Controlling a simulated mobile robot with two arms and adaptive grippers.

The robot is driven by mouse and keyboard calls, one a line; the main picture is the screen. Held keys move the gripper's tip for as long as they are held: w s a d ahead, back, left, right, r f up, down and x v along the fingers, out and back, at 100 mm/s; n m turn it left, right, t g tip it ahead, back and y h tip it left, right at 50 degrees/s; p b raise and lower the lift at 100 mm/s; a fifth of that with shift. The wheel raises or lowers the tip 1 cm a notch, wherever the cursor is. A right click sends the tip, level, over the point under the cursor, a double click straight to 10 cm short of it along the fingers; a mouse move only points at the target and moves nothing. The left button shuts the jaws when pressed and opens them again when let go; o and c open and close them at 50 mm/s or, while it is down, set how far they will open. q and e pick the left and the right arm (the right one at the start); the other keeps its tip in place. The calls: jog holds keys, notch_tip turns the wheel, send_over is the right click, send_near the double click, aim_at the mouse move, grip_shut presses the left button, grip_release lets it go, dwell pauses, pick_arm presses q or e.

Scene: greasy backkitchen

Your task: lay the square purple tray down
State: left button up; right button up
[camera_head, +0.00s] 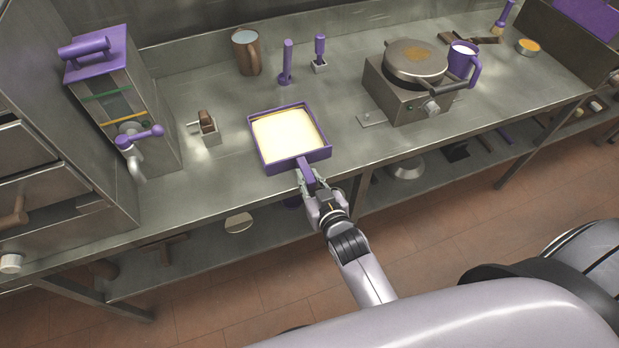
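The square purple tray (323,155) is at the front of the steel counter, level, with a pale cream-yellow filling inside its raised purple rim. Its short purple handle points toward me, at the counter's front edge. My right gripper (312,184) is at that handle, with its fingers closed around it. I cannot tell whether the tray's underside touches the counter or hangs just above it. My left gripper is not in view.
A waffle iron (398,95) stands right of the tray, with a purple jug (461,62) beside it. A purple-topped dispenser (120,100) and a small metal holder (208,129) are left. A brown mug (246,55) stands behind. The counter (215,185) is bare just left of the tray.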

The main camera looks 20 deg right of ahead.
jog(key=o, duration=0.4)
jog(key=shift+r, duration=0.15)
jog(key=v, duration=1.2)
jog(key=shift+b, duration=0.45)
